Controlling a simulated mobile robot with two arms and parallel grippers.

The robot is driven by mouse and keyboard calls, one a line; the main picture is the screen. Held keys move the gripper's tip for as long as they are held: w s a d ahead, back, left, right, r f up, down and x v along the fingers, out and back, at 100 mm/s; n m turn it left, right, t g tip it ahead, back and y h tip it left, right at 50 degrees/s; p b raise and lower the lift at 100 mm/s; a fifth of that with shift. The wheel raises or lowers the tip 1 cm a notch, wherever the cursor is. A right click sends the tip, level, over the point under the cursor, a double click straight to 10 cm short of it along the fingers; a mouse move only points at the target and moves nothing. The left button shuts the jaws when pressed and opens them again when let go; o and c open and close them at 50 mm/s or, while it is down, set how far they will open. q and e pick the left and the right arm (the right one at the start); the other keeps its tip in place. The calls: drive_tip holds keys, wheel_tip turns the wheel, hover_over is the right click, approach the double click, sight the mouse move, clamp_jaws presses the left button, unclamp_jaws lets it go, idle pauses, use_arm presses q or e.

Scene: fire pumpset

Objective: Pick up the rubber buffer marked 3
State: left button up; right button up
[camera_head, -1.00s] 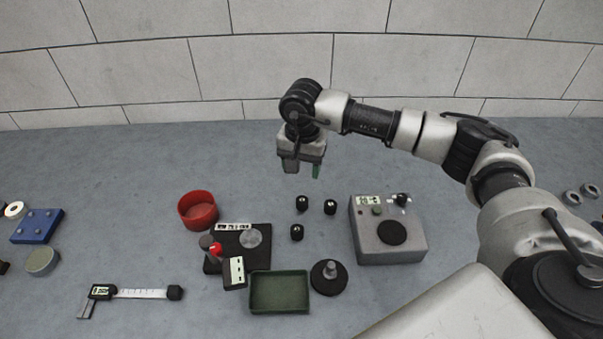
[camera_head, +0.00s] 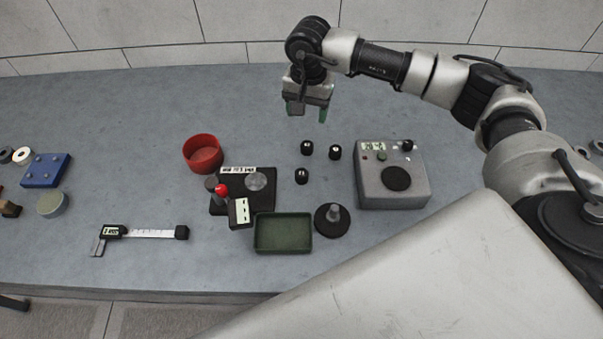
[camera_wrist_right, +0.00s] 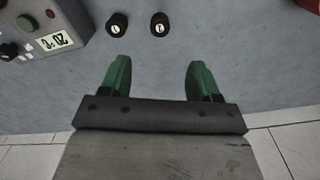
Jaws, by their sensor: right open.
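Three small black rubber buffers stand upright on the bench: one at the back left (camera_head: 307,147), one at the back right (camera_head: 335,152) and one in front (camera_head: 301,177). Their pale top marks are too small to read in the head view. The right wrist view shows two of them, one on the left (camera_wrist_right: 117,24) and one on the right (camera_wrist_right: 159,24); I cannot surely read their numbers. My right gripper (camera_head: 307,108) is open and empty, behind and above the buffers. Its green fingers (camera_wrist_right: 158,80) are apart, with bare bench between them. My left gripper is not in view.
A grey tester box (camera_head: 393,178) stands right of the buffers. A red bowl (camera_head: 203,154), a black gauge stand (camera_head: 265,196), a green tray (camera_head: 283,246) and a black round base with a knob (camera_head: 333,221) lie left and in front. A caliper (camera_head: 150,233) lies front left.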

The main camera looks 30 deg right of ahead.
drive_tip(key=s+a+f+p, duration=0.2)
drive_tip(key=s+a+p, duration=0.25)
drive_tip(key=s, duration=0.25)
hover_over(302, 172)
wheel_tip(302, 172, down, 5)
drive_tip(key=shift+r, duration=0.2)
drive_tip(key=shift+s+f+p, duration=0.1)
drive_tip(key=shift+f+p, duration=0.2)
drive_tip(key=shift+f, duration=0.25)
wheel_tip(302, 172, down, 4)
drive_tip(key=shift+r+p, duration=0.15)
drive_tip(key=shift+p, duration=0.45)
drive_tip(key=shift+f, duration=0.4)
drive_tip(key=c, duration=1)
